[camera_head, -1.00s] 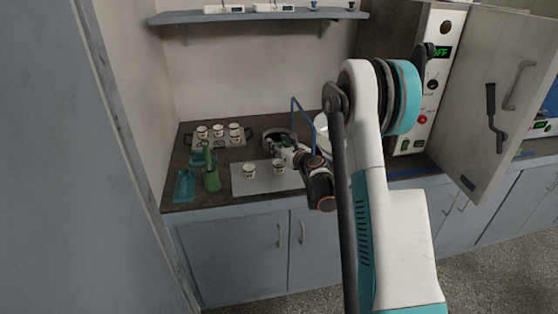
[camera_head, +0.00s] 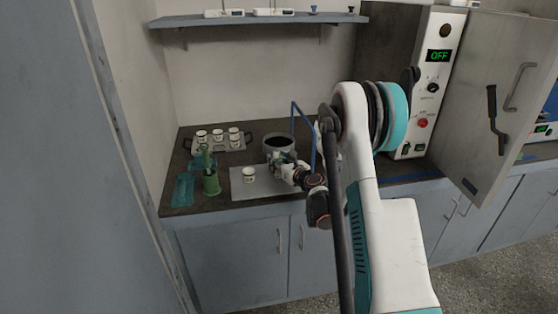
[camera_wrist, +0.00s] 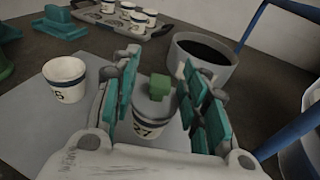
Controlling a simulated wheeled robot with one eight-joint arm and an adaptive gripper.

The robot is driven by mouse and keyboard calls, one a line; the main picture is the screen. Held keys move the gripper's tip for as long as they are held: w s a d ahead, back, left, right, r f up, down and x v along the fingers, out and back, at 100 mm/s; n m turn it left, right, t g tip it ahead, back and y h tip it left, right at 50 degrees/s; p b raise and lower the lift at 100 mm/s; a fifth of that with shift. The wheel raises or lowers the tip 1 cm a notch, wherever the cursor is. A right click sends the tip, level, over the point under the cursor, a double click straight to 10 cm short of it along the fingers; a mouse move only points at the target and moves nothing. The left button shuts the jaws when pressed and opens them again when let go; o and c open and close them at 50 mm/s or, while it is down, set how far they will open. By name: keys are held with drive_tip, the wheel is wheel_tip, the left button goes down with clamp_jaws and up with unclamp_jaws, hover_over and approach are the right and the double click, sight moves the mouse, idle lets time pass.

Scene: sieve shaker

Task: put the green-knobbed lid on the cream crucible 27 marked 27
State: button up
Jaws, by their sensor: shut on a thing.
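My gripper (camera_wrist: 160,98) is shut on the green knob (camera_wrist: 159,84) of a grey disc-shaped lid (camera_wrist: 153,107), with teal finger pads on both sides. The cream crucible marked 27 (camera_wrist: 147,129) stands upright directly below the lid, between the fingers. The lid covers most of its mouth from this angle; I cannot tell whether it touches the rim. In the head view my gripper (camera_head: 280,160) is low over the grey mat and hides this crucible and the lid.
Another cream crucible (camera_wrist: 65,79) stands on the grey mat (camera_wrist: 28,120) to the left, open. A grey pot with dark contents (camera_wrist: 203,56) is close behind the fingers. A blue frame (camera_head: 303,125) rises at right. A tray of crucibles (camera_head: 217,145) and green items (camera_head: 211,183) are left.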

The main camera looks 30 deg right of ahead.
drive_tip(key=shift+f, duration=0.15)
drive_tip(key=o, duration=0.8)
drive_tip(key=shift+r, duration=0.5)
drive_tip(key=s, duration=0.3)
drive_tip(key=s+r+p, duration=0.1)
drive_tip(key=s, duration=0.6)
drive_tip(key=shift+s+d+r+p, duration=0.2)
drive_tip(key=shift+s+p, duration=0.1)
drive_tip(key=shift+s, duration=0.1)
drive_tip(key=shift+s+r+b, duration=0.2)
drive_tip(key=shift+s+b, duration=0.15)
drive_tip(key=shift+s, duration=0.2)
